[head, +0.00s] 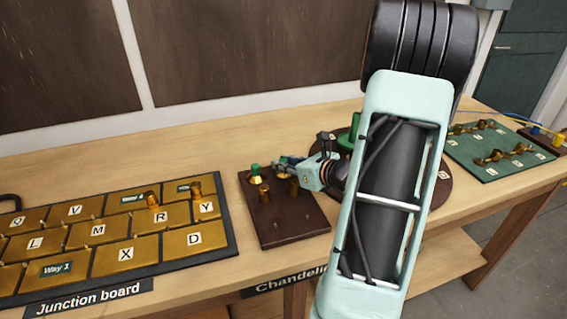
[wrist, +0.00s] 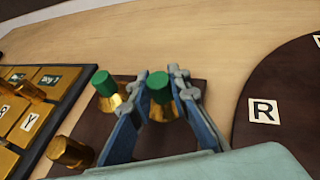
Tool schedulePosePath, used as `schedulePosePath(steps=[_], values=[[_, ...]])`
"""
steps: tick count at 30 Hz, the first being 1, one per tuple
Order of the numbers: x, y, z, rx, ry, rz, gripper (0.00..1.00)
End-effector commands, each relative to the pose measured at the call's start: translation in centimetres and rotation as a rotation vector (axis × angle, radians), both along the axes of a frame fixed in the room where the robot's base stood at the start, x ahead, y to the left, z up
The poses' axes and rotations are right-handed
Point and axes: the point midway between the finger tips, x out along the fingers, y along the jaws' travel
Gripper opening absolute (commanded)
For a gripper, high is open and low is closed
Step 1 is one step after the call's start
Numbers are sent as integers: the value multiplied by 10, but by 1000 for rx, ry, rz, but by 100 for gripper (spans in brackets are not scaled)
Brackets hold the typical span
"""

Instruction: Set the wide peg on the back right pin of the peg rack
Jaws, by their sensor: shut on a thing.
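The peg rack (head: 303,232) is a dark brown board on the bench; part of it shows in the wrist view (wrist: 139,157). My gripper (wrist: 160,88) is above its back right part, shut on a brass peg with a green cap (wrist: 160,95), which I take as the wide peg. In the head view my gripper (head: 280,164) largely hides this peg. Whether it touches a pin is hidden. A second green-capped brass peg (wrist: 106,88) stands at the back left, just outside the left finger. A plain brass peg (wrist: 70,152) is at the front left.
The junction board (head: 120,250), with lettered brass plates and two brass pegs, lies left of the rack. A round dark base (wrist: 270,95) with letter tiles is close on the right. A green board (head: 480,165) with brass parts is farther right. Bench behind the rack is clear.

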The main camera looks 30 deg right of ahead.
Motion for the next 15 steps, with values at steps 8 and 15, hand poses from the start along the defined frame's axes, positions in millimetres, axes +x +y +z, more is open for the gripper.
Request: schedulePosePath(steps=[8,15], values=[[0,0,-1,0,0,0,37],[0,0,-1,0,0,0,37]])
